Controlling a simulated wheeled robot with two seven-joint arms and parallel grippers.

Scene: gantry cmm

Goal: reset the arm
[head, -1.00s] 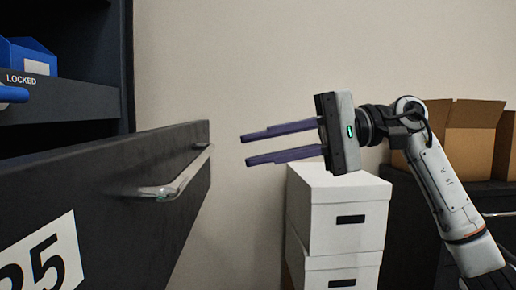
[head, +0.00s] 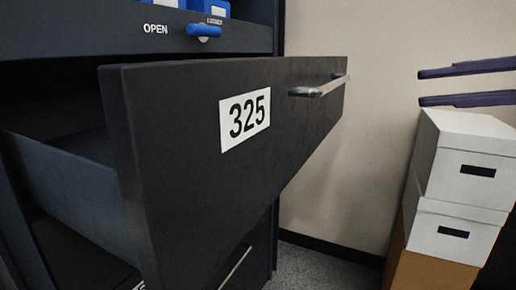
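My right gripper (head: 420,88) shows at the right edge in the head view. Only its two long dark purple fingers are in view, parallel and wide apart, with nothing between them. They point left, above and in front of the white boxes, apart from the drawer handle (head: 318,89). The rest of my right arm is out of the frame. My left gripper is not in view. A dark drawer (head: 180,140) labelled 325 stands pulled out of the cabinet, its metal handle at the right of its front.
The dark cabinet (head: 100,32) has a blue lever (head: 204,31) near OPEN and LOCKED markings, with blue bins (head: 217,7) above. Stacked white boxes (head: 465,162) stand on a brown box (head: 432,272) at right. Bare wall and floor lie between drawer and boxes.

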